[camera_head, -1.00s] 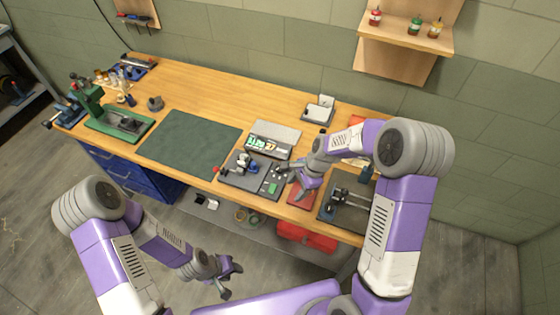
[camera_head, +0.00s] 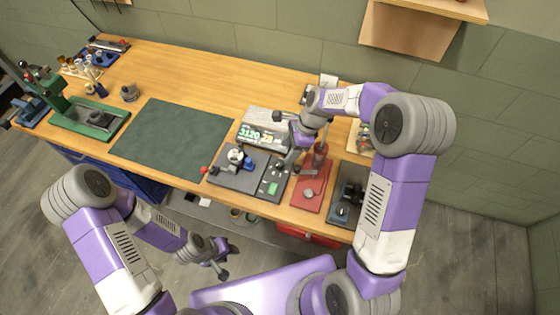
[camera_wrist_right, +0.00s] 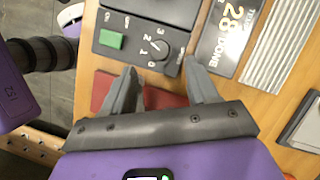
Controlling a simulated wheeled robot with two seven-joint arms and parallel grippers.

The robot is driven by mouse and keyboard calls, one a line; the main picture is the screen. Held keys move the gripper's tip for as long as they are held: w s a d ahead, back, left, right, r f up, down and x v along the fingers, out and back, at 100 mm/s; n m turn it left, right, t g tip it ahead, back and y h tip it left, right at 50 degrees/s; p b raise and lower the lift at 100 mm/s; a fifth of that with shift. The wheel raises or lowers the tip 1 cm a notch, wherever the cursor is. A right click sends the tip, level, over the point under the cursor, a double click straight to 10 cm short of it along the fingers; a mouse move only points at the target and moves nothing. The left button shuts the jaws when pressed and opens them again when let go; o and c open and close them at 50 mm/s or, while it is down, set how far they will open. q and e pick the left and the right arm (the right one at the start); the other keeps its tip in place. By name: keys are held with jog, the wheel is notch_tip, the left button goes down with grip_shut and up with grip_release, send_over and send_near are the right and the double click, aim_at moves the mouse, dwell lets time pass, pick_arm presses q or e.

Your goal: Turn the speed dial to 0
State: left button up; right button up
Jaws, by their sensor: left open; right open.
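The speed dial (camera_wrist_right: 157,47) is a dark round knob with marks 0 to 3 on a dark control panel (camera_wrist_right: 137,22); where its pointer stands is too small to tell surely. A green button (camera_wrist_right: 111,39) sits left of it. My right gripper (camera_wrist_right: 160,68) is open, its two fingers pointing at the dial end of the panel; contact with the knob does not show. In the head view the panel belongs to a dark grey machine (camera_head: 225,177), and my right gripper (camera_head: 298,167) hides the dial there. My left gripper (camera_head: 222,262) is open and low, before the bench.
A display (camera_head: 262,135) with lit numbers stands behind the machine. A red plate (camera_head: 312,187) and a dark tool base (camera_head: 347,205) lie to the right. A green mat (camera_head: 170,135) lies left. A wooden shelf (camera_head: 410,30) hangs on the wall.

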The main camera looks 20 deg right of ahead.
aim_at(279, 163)
jog(key=x, duration=0.7)
jog(key=shift+s+b, duration=0.1)
jog(key=shift+b, duration=0.3)
jog(key=shift+c, duration=0.2)
jog(key=c, duration=1)
